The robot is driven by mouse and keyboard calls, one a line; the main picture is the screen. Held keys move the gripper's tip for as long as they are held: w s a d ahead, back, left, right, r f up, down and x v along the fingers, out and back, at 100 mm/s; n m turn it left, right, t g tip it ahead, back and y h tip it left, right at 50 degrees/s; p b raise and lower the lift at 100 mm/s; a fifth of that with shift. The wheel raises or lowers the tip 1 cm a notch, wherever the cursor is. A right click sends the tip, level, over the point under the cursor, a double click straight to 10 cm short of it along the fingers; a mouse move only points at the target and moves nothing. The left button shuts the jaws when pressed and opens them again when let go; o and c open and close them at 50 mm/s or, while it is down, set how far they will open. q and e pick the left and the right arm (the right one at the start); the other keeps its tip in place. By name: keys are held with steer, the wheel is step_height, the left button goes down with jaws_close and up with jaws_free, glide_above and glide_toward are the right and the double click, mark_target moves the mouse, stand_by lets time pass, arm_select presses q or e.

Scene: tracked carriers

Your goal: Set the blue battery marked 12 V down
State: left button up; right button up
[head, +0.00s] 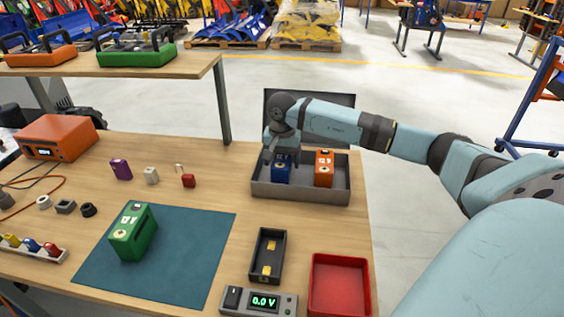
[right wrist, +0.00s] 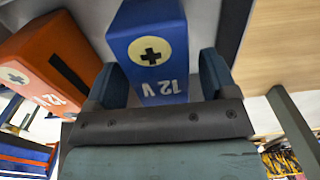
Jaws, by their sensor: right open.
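The blue battery marked 12 V (head: 282,173) stands upright in the left part of an open grey case (head: 300,194) at the back right of the bench. My right gripper (head: 281,154) is over its top. In the right wrist view the battery (right wrist: 148,42) shows its plus sign and 12 V label, and the open fingers of my right gripper (right wrist: 160,70) lie on either side of it. I cannot tell whether a finger touches it. My left gripper is not in view.
An orange battery (head: 324,175) stands beside the blue one in the case. A green battery (head: 133,232) stands on a teal mat (head: 180,270). A small dark tray (head: 256,272), a red tray (head: 340,296) and a meter reading 0.0 V (head: 258,302) are in front.

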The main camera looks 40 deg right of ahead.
step_height(320, 180, up, 11)
steer(key=shift+p, duration=0.4)
steer(key=shift+a+f, duration=0.1)
stand_by(0.3)
